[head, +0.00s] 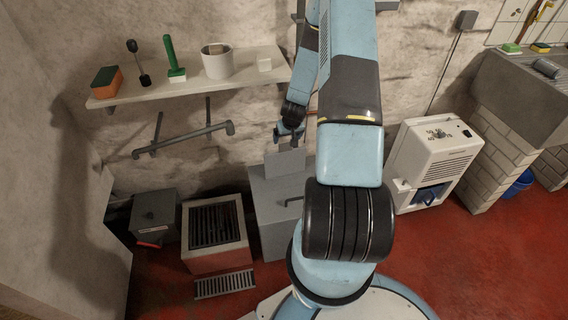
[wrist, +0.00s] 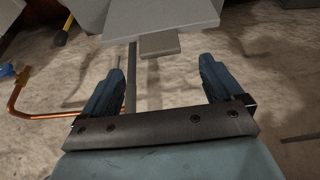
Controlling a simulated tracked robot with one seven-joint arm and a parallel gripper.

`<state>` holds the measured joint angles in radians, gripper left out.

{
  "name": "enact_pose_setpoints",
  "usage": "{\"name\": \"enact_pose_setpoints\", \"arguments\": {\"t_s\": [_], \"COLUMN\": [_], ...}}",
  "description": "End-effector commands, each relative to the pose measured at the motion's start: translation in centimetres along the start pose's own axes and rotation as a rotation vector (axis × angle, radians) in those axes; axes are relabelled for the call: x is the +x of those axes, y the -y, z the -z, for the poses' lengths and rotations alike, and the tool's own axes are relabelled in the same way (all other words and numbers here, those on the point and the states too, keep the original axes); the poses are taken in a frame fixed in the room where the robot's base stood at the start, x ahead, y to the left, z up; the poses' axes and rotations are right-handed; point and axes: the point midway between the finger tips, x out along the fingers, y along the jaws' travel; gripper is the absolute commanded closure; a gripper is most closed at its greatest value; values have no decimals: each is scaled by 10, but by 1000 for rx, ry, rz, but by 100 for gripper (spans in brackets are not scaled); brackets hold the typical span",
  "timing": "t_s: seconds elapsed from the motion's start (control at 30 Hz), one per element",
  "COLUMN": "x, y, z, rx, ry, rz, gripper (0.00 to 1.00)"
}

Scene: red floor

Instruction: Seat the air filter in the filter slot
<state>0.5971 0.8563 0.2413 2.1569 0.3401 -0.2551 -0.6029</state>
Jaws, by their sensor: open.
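A flat grey panel with a small tab, which looks like the air filter (head: 285,163), stands upright at the grey cabinet's top. In the wrist view the panel (wrist: 160,14) lies just beyond my fingertips, its tab (wrist: 160,45) between their lines. My gripper (head: 290,138) is open and empty above the panel; the wrist view shows both fingers apart (wrist: 161,68). I see no contact with the tab. I cannot make out the filter slot for certain; a white appliance (head: 440,150) at the right has an opening low in its front.
The grey cabinet (head: 268,215) has a dark handle. A grille-topped box (head: 215,258) and a dark box (head: 153,212) stand left of it. A shelf (head: 195,84) with several items is on the wall. A copper pipe (wrist: 40,116) shows at left. Red floor (head: 480,260) is free at right.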

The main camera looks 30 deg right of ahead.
Motion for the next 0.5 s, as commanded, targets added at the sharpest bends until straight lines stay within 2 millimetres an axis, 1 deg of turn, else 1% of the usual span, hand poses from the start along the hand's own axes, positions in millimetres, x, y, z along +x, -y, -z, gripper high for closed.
{"name": "enact_pose_setpoints", "arguments": {"t_s": [0.03,0.1,0.2,0.37,0.5], "x": [7,14,21,26,38], "y": [0,0,0,0,0], "z": [0,0,0,0,0], "rx": [0,1,1,1,2], "ry": [1,1,1,1,1], "rz": [1,1,1,0,1], "gripper": [6,6,6,6,6]}}
